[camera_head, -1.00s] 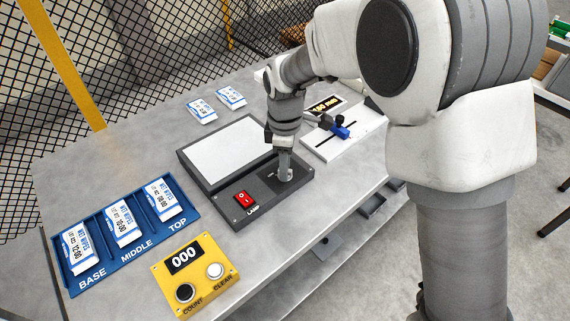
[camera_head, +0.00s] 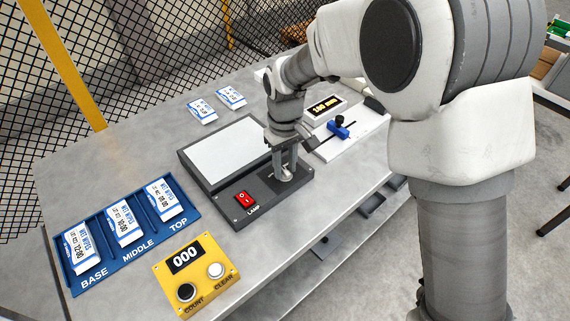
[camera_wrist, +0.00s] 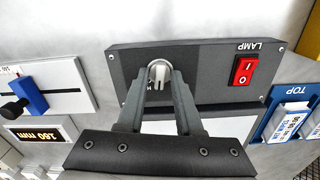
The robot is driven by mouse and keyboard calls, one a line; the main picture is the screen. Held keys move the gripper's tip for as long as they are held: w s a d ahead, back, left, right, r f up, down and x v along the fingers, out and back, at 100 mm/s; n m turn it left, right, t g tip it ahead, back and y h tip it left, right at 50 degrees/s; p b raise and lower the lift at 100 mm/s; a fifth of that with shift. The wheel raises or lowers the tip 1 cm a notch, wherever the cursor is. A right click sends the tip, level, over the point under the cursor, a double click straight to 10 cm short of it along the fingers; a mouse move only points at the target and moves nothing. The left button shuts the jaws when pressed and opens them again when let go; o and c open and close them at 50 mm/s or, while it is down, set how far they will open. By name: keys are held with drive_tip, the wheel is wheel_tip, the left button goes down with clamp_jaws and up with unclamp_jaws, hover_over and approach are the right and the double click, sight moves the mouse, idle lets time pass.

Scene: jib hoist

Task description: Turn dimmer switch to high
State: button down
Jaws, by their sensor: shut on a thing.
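The dimmer switch is a round light-grey knob (camera_wrist: 159,73) on the dark control panel of the lamp box (camera_head: 237,214). My gripper (camera_wrist: 160,78) is shut on the knob, with a finger on either side of it in the wrist view. In the head view my gripper (camera_head: 286,176) points down at the right end of the panel and mostly hides the knob. The marking beside the knob is largely covered by the fingers, so the knob's setting cannot be read.
A red rocker switch (camera_head: 243,198) labelled LAMP sits left of the knob. A white panel (camera_head: 225,152) lies behind it. A blue slider (camera_head: 339,129) with a display stands to the right. A yellow counter box (camera_head: 196,273) and a blue tray (camera_head: 190,211) with several packs are at left.

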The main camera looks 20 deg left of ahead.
sight(285, 170)
drive_tip(key=m, duration=0.3)
drive_tip(key=shift+m, duration=2.1)
drive_tip(key=c, duration=0.6)
unclamp_jaws()
drive_tip(key=shift+o, duration=0.2)
wheel_tip(285, 170, up, 18)
drive_tip(key=p, duration=0.1)
drive_tip(key=shift+f+p, duration=0.25)
drive_tip(key=shift+p, duration=0.1)
